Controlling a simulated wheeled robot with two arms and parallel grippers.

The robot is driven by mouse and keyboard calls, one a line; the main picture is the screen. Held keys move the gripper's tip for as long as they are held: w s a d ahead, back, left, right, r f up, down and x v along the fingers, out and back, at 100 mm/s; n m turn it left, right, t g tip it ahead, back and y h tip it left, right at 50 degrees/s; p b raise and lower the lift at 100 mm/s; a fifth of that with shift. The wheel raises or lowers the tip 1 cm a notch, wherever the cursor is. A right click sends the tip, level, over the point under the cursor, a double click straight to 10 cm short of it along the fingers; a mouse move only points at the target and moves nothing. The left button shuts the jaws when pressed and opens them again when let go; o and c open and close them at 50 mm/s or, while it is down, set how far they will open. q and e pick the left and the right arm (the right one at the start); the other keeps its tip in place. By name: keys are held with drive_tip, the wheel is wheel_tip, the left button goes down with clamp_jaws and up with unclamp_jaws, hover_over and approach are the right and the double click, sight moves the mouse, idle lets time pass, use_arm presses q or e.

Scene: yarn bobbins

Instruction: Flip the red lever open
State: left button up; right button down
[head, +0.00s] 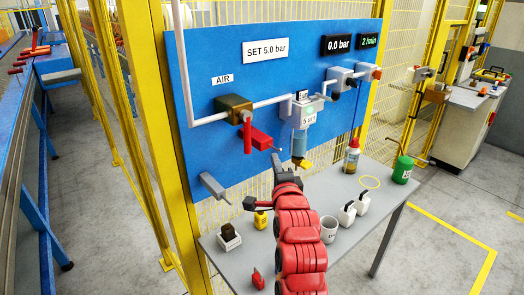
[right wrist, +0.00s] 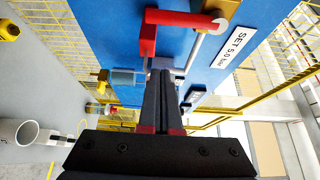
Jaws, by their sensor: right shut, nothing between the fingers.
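The red lever (head: 261,140) is on a brass valve body (head: 234,108) in the grey pipe run, under the AIR label on the blue panel (head: 205,75). Its red part hangs down beside the valve and juts out to the right. In the right wrist view the red lever (right wrist: 180,18) shows near the top, just beyond my fingertips. My right gripper (head: 276,158) is below and right of the lever; its fingers (right wrist: 163,72) are shut and empty. Whether they touch the lever I cannot tell. My left gripper is not in view.
A filter unit (head: 301,112) is right of the lever. A grey bar (head: 214,187) juts out lower left.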

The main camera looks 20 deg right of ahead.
sight(247, 134)
drive_tip(key=w+a+p, duration=0.2)
drive_tip(key=w+p, duration=0.4)
drive_tip(key=w, duration=0.3)
idle(0.3)
drive_tip(key=shift+a, duration=0.1)
